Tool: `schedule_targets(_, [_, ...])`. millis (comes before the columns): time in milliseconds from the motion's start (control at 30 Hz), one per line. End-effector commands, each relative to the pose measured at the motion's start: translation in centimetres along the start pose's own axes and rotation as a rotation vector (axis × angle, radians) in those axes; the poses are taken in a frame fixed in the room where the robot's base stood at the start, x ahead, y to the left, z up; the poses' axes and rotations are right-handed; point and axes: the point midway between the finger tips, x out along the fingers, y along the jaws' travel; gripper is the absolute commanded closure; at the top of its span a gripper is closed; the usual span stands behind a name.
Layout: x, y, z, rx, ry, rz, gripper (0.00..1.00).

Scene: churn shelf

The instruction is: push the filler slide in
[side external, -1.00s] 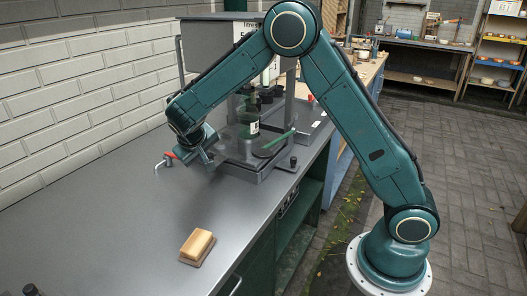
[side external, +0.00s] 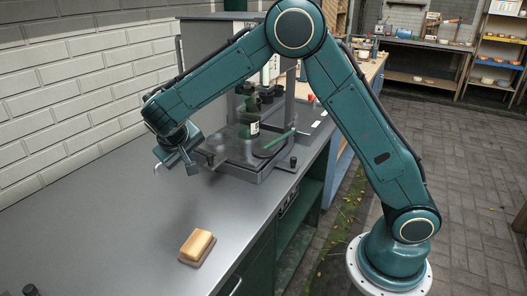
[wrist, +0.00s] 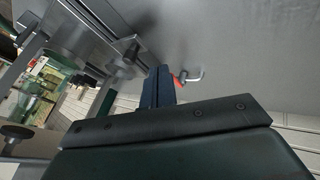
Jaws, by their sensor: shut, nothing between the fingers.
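The filler (side external: 205,48) is a grey machine on the counter, with a dark green bottle (side external: 247,128) standing in it. Its low grey base (side external: 245,172) has a small dark knob (side external: 293,162) at the near right corner. A rounded grey part (side external: 211,159) projects at the base's left side. I cannot tell exactly which part is the slide. My gripper (side external: 178,168) is shut and empty, just left of the base and apparently apart from it. In the wrist view its dark fingers (wrist: 158,87) show together, with the filler's metal parts (wrist: 115,50) to their left.
A hook with a red handle (wrist: 180,78) lies beyond my fingers in the wrist view; my gripper mostly hides it in the side view. A wooden block (side external: 197,246) sits near the counter's front. A brick wall stands behind.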

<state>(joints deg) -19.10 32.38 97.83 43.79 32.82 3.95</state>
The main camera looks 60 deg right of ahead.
Motion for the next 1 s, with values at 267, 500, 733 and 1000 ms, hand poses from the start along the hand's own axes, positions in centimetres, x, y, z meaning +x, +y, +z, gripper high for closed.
schedule_targets(267, [-4.6,-0.1,0.0,-0.001,0.002,-0.002,1.0])
schedule_targets(500, [-6.4,-0.1,0.0,-0.001,0.0,-0.002,1.0])
schedule_targets(733, [-6.7,0.0,0.0,-0.001,-0.001,-0.002,1.0])
schedule_targets(1000, [-7.5,1.5,0.3,0.002,-0.005,-0.034,1.0])
